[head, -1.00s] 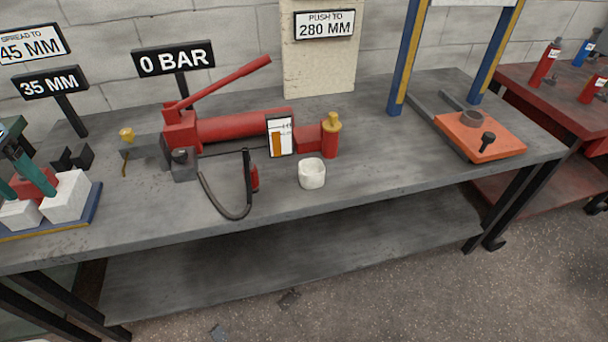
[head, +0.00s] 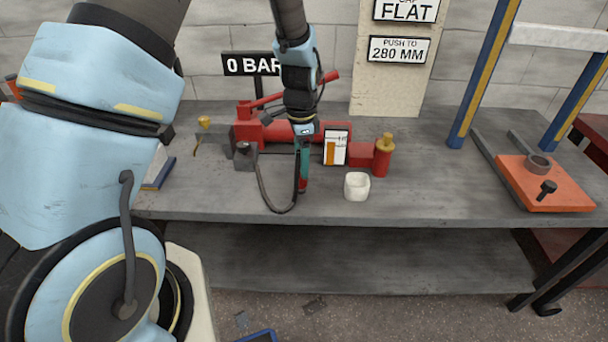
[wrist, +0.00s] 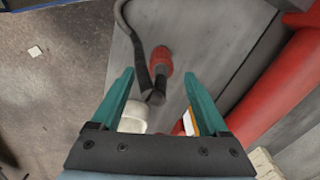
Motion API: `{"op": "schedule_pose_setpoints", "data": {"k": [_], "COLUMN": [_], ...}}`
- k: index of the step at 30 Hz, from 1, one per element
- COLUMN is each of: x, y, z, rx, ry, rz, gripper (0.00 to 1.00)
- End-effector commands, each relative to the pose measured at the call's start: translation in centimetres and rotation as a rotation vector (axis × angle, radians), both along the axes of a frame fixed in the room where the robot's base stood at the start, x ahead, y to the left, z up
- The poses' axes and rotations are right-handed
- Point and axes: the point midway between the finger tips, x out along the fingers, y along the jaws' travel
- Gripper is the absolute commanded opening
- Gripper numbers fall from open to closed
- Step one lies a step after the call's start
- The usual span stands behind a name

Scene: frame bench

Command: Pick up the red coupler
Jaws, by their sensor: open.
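The red coupler (wrist: 160,61) is a short ribbed red cylinder on the end of a black hose. In the wrist view it shows between and just beyond my fingertips. In the head view only a bit of red (head: 303,188) shows at the tip of my gripper, which hides most of it. My gripper (wrist: 158,75) has its two teal fingers apart with nothing held between them. In the head view my gripper (head: 303,172) points down over the bench. I cannot tell whether the fingers touch the coupler.
The red pump (head: 270,131) lies behind. The black hose (head: 268,196) loops at the left.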

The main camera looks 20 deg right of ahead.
Motion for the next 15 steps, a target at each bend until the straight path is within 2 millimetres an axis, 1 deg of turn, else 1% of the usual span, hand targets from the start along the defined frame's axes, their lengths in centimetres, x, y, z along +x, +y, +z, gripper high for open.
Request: {"op": "schedule_pose_setpoints", "data": {"k": [5, 12, 15], "x": [0.0, 0.0, 0.0], "y": [0.0, 0.1, 0.1], "z": [-1.0, -4.0, -5.0], "rx": [0.001, 0.002, 0.001], "ry": [0.001, 0.002, 0.000], "rz": [0.001, 0.001, 0.001], "gripper": [0.78, 0.78, 0.78]}}
